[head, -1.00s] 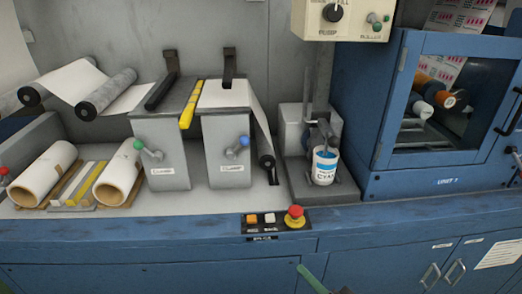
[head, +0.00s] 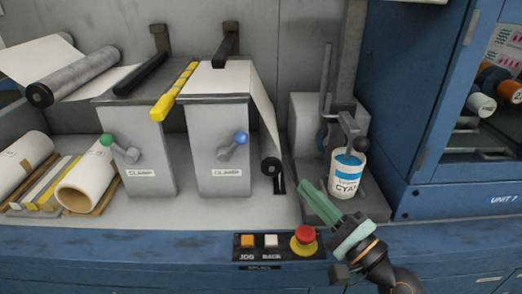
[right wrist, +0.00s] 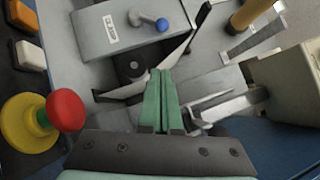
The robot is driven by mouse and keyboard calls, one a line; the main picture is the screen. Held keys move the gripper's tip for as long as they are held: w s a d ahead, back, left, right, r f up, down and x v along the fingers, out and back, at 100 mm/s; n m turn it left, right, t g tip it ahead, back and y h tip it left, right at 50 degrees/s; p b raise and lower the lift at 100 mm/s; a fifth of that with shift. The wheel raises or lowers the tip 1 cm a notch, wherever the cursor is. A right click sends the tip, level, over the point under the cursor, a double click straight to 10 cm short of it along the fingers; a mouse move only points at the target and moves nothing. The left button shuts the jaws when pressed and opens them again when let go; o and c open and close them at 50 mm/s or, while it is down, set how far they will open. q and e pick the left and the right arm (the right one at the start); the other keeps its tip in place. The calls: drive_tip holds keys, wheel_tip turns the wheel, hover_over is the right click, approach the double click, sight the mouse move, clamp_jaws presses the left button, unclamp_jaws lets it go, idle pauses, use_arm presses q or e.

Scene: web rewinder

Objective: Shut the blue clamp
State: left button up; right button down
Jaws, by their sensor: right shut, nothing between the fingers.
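The blue clamp is the right one of two grey clamp blocks; its block (head: 217,165) carries a lever with a blue knob (head: 241,138). A dark bar (head: 226,46) above this block slants upward toward the back wall, over the white web (head: 215,80). The knob also shows at the top of the right wrist view (right wrist: 162,24). My right gripper (head: 308,186), with green fingers, is shut and empty, to the right of and below the knob and apart from it. In the right wrist view its fingertips (right wrist: 160,74) point toward the block. My left gripper is out of view.
The green-knob clamp (head: 106,140) stands to the left. A cyan ink can (head: 346,180) stands just right of my fingers. A red stop button (head: 306,234) sits on the front panel below. A dark roller end (head: 270,165) hangs between the block and my gripper.

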sight(233, 146)
use_arm(q)
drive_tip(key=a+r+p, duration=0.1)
drive_tip(key=p, duration=0.2)
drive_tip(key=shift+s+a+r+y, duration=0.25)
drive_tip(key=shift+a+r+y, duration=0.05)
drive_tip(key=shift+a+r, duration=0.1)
use_arm(e)
drive_tip(key=s+a+x, duration=0.1)
drive_tip(key=a+x, duration=0.1)
drive_tip(key=x, duration=1.1)
drive_tip(key=shift+s+r, duration=0.3)
drive_tip(key=shift+s, duration=0.1)
